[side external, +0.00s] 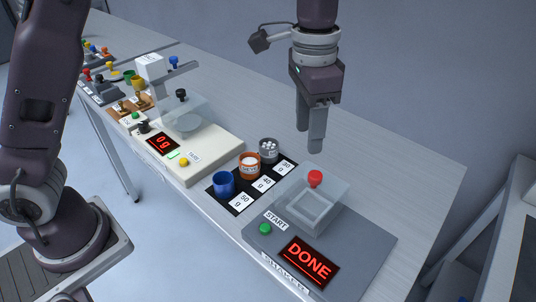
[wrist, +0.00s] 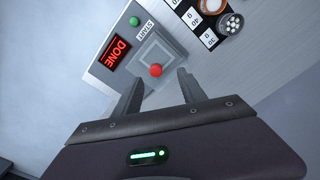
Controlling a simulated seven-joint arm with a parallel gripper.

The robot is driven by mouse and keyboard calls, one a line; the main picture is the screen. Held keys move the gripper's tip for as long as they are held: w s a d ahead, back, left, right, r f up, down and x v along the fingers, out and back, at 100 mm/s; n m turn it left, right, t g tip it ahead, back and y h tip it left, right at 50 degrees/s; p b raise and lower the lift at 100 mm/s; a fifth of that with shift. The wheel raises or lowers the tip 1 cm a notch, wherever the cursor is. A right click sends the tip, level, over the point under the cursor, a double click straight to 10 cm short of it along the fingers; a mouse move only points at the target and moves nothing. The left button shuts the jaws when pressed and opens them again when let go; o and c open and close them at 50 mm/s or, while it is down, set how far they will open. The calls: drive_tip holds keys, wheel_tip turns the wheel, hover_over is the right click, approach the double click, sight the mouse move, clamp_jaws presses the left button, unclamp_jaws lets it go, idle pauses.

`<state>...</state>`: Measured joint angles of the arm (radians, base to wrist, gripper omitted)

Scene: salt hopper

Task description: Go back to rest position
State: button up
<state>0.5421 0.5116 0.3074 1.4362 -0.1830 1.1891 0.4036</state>
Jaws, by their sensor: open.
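My gripper (side external: 311,125) hangs with its fingers pointing down above the back of the shaker, clear of everything below it. In the wrist view my gripper (wrist: 157,90) shows its two fingers spread apart with nothing between them. The shaker (side external: 355,254) is a grey box at the right end of the table, with a clear cover (side external: 330,196) topped by a red knob (side external: 315,178). Its display (side external: 308,262) reads DONE in red, and a green START button (side external: 265,228) sits beside it. The shaker (wrist: 108,77) also shows in the wrist view.
A black mat (side external: 237,203) left of the shaker bears a blue cup (side external: 223,184), an orange-banded cup (side external: 249,165) and a grey cup (side external: 268,150). A scale (side external: 215,150) reading 0g stands further left. Coloured weights and knobs stand beyond. The table's back right (side external: 400,165) is clear.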

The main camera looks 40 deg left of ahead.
drive_tip(key=s+a+r+n+t+h, duration=0.1)
drive_tip(key=s+a+r+n+t, duration=0.25)
drive_tip(key=s+a+r, duration=0.7)
drive_tip(key=s+a+f+n+t, duration=0.1)
drive_tip(key=s+a+f, duration=0.1)
drive_tip(key=s, duration=0.5)
drive_tip(key=s+a+f+n+t+y, duration=0.1)
drive_tip(key=s+a+f+n, duration=0.1)
drive_tip(key=s, duration=0.5)
drive_tip(key=shift+a+f, duration=0.3)
drive_tip(key=shift+f, duration=0.35)
drive_tip(key=shift+n, duration=0.25)
